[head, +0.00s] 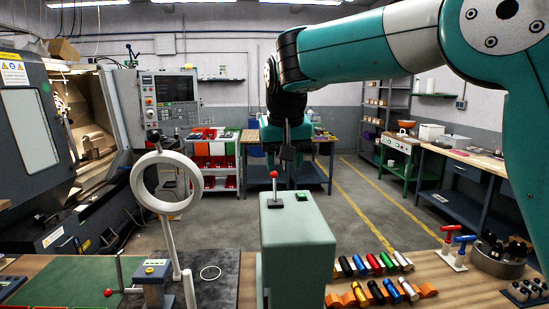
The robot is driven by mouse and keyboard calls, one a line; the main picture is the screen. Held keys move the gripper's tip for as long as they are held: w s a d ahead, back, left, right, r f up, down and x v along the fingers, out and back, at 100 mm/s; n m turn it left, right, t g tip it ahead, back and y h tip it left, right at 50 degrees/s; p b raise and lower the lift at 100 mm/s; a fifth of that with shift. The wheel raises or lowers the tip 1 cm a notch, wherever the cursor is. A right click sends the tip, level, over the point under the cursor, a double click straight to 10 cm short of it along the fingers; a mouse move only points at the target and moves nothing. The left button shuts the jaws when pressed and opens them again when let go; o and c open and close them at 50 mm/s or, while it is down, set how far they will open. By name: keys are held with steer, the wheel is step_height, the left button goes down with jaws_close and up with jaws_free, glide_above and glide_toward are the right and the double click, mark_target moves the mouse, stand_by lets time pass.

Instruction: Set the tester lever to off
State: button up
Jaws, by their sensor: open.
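A grey-green box-shaped housing (300,245), which looks like the tester, stands at the middle of the front bench. Its lever (275,187) rises from the left part of the top and ends in a red ball knob. The lever looks about upright; no off marking can be read. A small green patch (302,196) lies to its right on the top. My gripper (287,158) points down, above and slightly right of the knob in the picture. It is open and holds nothing that I can see. The gap in depth between gripper and knob is hard to judge.
A large white ring (141,184) on a stand rises left of the housing. A second red-knobbed lever (118,270) stands by a green mat (60,283). Coloured cylinders (372,264) and red and blue T-handles (454,245) lie right. A lathe (35,130) stands far left.

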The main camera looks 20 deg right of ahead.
mark_target(274, 180)
steer(key=w+r+m+p, duration=0.3)
steer(key=w+r+m, duration=0.1)
steer(key=w+r, duration=0.25)
steer(key=shift+t+h, duration=0.3)
steer(key=shift+h, duration=0.1)
steer(key=p+x, duration=0.1)
steer(key=x, duration=0.4)
steer(key=p+x, duration=0.1)
steer(key=x, duration=0.5)
steer(key=p+x, duration=0.1)
steer(key=x, duration=0.5)
steer(key=shift+w+a+f, duration=0.15)
steer(key=shift+a+f, duration=0.1)
steer(key=shift+a, duration=0.05)
jaws_close()
